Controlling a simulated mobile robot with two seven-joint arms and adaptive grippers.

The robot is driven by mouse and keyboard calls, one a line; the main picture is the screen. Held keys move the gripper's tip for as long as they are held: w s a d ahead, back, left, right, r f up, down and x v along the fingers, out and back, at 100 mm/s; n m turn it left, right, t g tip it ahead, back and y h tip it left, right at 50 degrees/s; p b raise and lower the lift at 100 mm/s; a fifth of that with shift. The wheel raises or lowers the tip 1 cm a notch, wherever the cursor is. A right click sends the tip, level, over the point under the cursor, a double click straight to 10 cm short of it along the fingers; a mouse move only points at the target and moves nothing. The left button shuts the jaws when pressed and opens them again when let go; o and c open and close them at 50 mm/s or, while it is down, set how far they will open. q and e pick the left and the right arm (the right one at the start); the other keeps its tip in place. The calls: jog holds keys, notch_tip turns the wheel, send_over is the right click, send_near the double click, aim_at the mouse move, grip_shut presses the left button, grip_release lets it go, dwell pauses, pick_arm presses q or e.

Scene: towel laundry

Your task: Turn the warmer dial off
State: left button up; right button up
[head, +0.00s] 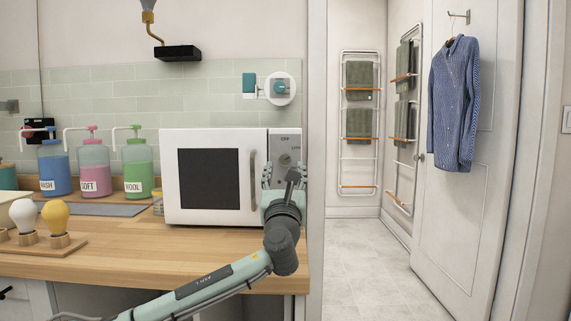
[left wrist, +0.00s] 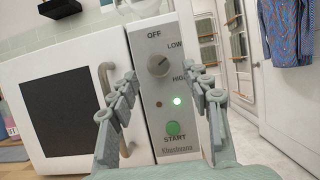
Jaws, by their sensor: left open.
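The warmer (head: 215,205) is a white box with a dark window and a side handle, standing on the wooden counter. Its round grey dial (head: 285,159) sits high on the grey panel at its right side. In the left wrist view the dial (left wrist: 159,65) lies below OFF, with LOW and HIGH to its right; I cannot tell its exact setting. Below it are a lit green lamp (left wrist: 177,101) and a green START button (left wrist: 173,128). My left gripper (head: 283,174) is open and empty before the panel, its fingers (left wrist: 167,88) either side of the dial in view; contact is unclear.
Soap bottles (head: 95,167) and bulb-shaped items (head: 55,217) on a wooden board stand left on the counter (head: 160,240). A towel rack (head: 343,112) and an open door (head: 470,220) with a blue sweater (head: 455,105) are at right. The tiled floor there is clear.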

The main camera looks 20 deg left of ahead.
aim_at(285, 159)
pick_arm(q)
jog(key=shift+x, duration=1.15)
jog(key=shift+w+a, duration=0.15)
jog(key=shift+w, duration=0.15)
grip_shut()
pick_arm(e)
jog(key=shift+s+f, duration=0.3)
jog(key=shift+f, duration=0.6)
